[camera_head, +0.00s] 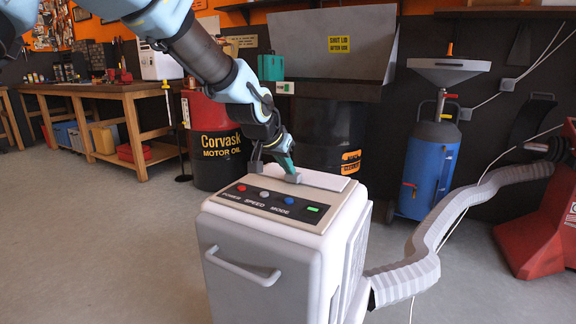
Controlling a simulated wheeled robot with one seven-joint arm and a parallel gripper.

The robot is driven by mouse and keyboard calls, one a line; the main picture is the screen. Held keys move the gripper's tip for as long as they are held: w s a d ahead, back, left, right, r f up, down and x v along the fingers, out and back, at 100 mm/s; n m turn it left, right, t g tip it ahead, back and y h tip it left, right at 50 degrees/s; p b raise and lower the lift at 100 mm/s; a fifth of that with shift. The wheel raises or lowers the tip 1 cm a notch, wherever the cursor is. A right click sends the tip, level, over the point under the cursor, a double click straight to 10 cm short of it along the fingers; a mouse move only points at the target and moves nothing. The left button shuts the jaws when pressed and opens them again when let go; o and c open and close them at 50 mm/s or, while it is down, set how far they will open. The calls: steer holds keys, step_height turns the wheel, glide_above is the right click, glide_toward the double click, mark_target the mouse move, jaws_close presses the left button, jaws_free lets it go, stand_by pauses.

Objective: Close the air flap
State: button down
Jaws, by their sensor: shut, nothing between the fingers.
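A white box-shaped air unit (262,230) stands upright in the middle foreground. A light, flat panel (322,181), which looks like the air flap, is at the back of its top. It appears to lie flat or nearly flat; I cannot tell whether it is fully closed. My gripper (292,179) is shut and empty, pointing down at the panel's near left part. It is very close to the panel or touching it; I cannot tell which.
A control strip (270,202) with coloured buttons lies in front of the panel. A ribbed grey hose (440,225) runs right from the unit. A red drum (214,140), a dark bin (330,130) and a blue tank (428,170) stand behind. The floor at left is clear.

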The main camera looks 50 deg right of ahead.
step_height(320, 180, up, 4)
steer(key=shift+f+p, duration=0.1)
steer(key=shift+p, duration=1.1)
steer(key=s+a+r, duration=0.2)
steer(key=a, duration=0.7)
steer(key=shift+s+a+b, duration=0.2)
steer(key=shift+s+b, duration=0.05)
steer(key=shift+b, duration=0.15)
steer(key=w+a+f+n+t+y, duration=0.15)
steer(key=w+a, duration=0.25)
steer(key=a, duration=0.4)
steer(key=w+a+f+n+y, duration=0.1)
steer(key=w+a+f+n, duration=0.2)
steer(key=w+a, duration=0.3)
steer(key=w+a+f+n+y, duration=0.2)
steer(key=w+a, duration=0.1)
steer(key=a, duration=0.6)
steer(key=s+a+f+n+g+y, duration=0.1)
steer(key=s+a+f+n, duration=0.1)
steer(key=a, duration=0.7)
steer(key=s+a+f+n+y, duration=0.1)
steer(key=a+n, duration=0.2)
steer(key=a, duration=0.5)
steer(key=s+a+f+n+g+y, duration=0.1)
steer(key=s+a+f+n, duration=0.1)
steer(key=a, duration=0.7)
step_height(320, 180, up, 15)
steer(key=p, duration=1.5)
steer(key=shift+r, duration=0.15)
